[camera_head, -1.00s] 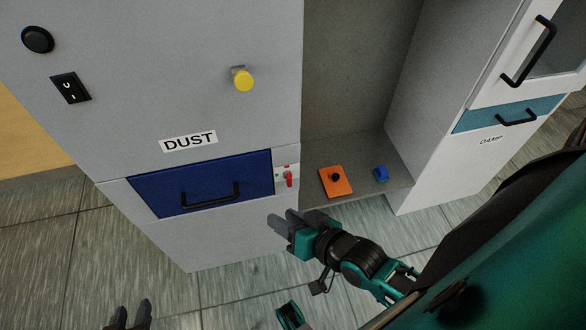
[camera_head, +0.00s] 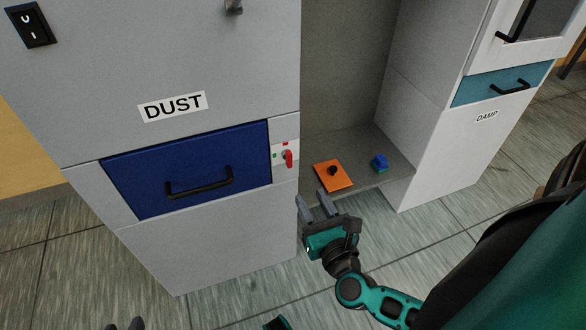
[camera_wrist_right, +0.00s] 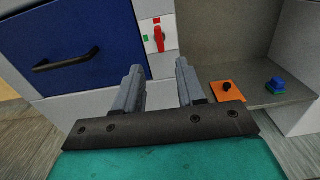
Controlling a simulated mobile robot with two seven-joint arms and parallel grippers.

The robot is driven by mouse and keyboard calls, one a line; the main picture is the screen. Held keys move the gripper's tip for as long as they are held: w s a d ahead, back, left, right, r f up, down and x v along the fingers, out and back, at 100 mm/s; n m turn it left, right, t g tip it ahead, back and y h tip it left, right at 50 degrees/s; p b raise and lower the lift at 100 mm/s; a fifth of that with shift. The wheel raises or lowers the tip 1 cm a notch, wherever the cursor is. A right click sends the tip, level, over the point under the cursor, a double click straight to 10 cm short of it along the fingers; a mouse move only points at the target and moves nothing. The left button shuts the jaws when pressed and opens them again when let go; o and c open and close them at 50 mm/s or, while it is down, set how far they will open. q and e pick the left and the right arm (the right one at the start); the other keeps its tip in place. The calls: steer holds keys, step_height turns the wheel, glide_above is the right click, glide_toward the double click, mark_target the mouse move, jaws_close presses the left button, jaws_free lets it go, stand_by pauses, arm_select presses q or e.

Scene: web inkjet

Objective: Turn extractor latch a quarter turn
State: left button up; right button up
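The extractor latch is a small red handle (camera_head: 288,159) on a white plate at the right of the blue drawer, below the DUST label. It points about upright, with a green mark to its left and a red mark above. It also shows in the right wrist view (camera_wrist_right: 159,39), just beyond and between the fingertips. My right gripper (camera_head: 316,200) is open and empty, below and to the right of the latch, apart from it. Its two grey fingers also show in the right wrist view (camera_wrist_right: 158,75). My left gripper (camera_head: 125,325) shows only as dark tips at the bottom edge.
The blue drawer (camera_head: 190,150) has a black bar handle (camera_head: 200,185). An orange plate with a black knob (camera_head: 333,177) and a blue and green block (camera_head: 380,163) sit on the grey shelf (camera_head: 355,145). A white cabinet labelled DAMP (camera_head: 450,150) stands at the right.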

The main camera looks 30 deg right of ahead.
mark_target(291, 160)
steer(key=x, duration=1.1)
steer(key=shift+w+r+b, duration=0.1)
steer(key=shift+w+b, duration=0.25)
steer(key=shift+b, duration=0.05)
jaws_close()
